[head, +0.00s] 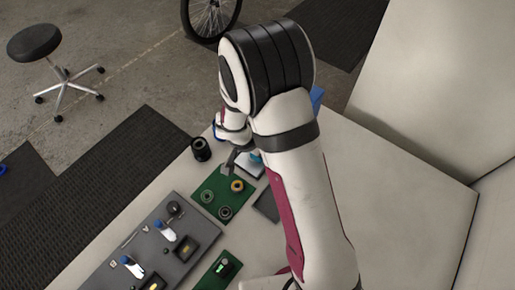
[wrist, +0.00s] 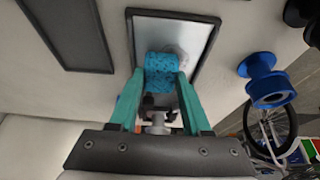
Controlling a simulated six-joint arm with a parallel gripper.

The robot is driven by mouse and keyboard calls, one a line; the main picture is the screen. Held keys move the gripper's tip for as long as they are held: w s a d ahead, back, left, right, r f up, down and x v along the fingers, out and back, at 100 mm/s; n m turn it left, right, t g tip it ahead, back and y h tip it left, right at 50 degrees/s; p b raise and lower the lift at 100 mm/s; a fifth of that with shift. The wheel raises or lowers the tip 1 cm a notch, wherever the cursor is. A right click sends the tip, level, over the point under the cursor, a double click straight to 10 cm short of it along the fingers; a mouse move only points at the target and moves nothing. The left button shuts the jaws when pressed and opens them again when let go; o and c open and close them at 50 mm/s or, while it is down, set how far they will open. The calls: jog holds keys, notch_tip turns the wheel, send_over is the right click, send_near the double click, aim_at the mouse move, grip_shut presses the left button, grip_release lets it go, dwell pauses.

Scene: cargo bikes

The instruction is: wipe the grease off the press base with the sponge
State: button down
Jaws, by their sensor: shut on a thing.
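My gripper (wrist: 162,80) is shut on a blue speckled sponge (wrist: 163,64), held between its two teal fingers. The sponge is over a pale metal plate with a dark rim (wrist: 203,48), which looks like the press base. I cannot tell whether the sponge touches it. A whitish-grey smear (wrist: 179,51) shows on the plate just beyond the sponge, partly hidden by it; it may be the grease. In the head view, my gripper (head: 236,160) is beside the pale plate (head: 247,168), and my arm hides much of that area.
A dark tray (wrist: 98,67) lies left of the plate in the wrist view. A blue spool-like part (wrist: 268,91) stands to its right. In the head view, a green mat (head: 223,213) with several rings and a grey tool tray (head: 187,219) lie nearer; a black cup (head: 201,150) stands left.

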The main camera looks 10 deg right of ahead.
jog(key=shift+w+a+f, duration=0.25)
jog(key=shift+w+a, duration=0.05)
jog(key=shift+w+a+r, duration=0.15)
jog(key=shift+w+a, duration=0.6)
notch_tip(320, 180, up, 8)
jog(key=shift+s, duration=0.1)
jog(key=w+d+n+y, duration=0.1)
jog(key=w+d+n, duration=0.15)
jog(key=w, duration=0.85)
jog(key=w+d+n, duration=0.2)
jog(key=w+d, duration=0.2)
jog(key=w, duration=0.6)
jog(key=shift+t, duration=0.5)
jog(key=f, duration=0.9)
jog(key=shift+w+f, duration=0.15)
jog(key=shift+w, duration=0.1)
